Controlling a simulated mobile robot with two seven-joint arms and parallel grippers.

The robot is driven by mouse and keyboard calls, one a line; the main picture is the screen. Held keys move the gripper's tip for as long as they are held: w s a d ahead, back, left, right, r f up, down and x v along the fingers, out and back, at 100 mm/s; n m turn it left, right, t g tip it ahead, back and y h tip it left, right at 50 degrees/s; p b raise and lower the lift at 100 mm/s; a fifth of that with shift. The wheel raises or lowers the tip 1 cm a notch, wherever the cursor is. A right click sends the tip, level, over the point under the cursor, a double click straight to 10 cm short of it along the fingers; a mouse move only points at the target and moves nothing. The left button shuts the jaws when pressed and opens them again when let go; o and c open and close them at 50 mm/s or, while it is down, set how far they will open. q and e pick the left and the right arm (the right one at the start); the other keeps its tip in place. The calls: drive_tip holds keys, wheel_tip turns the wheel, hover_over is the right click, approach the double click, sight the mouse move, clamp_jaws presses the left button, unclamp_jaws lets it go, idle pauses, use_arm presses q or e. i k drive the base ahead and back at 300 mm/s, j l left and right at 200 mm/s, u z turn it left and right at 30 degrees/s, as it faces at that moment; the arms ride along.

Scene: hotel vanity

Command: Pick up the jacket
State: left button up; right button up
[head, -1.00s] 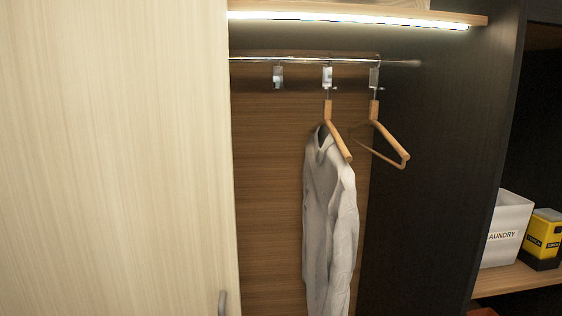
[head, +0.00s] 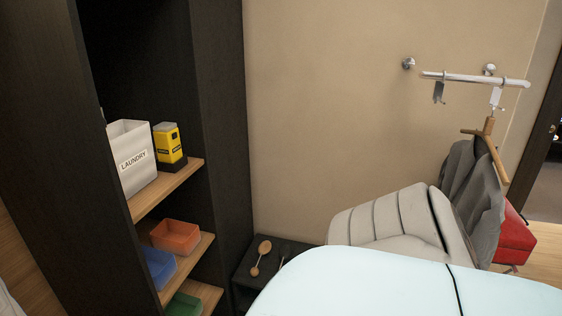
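A dark grey jacket (head: 472,190) hangs on a wooden hanger (head: 490,150) at the right of the head view. The hanger hangs from a metal wall rail (head: 475,79) by a metal clip. The jacket's lower part is partly hidden behind a light grey padded seat. Neither of my grippers shows in the head view.
A pale blue rounded surface (head: 390,285) fills the lower front. The grey padded seat (head: 390,220) and a red box-like item (head: 517,240) stand near the jacket. Dark shelves at left hold a laundry bin (head: 132,160), a yellow box (head: 169,146) and coloured trays.

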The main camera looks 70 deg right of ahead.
sight(468, 178)
drive_tip(key=z, duration=3.5)
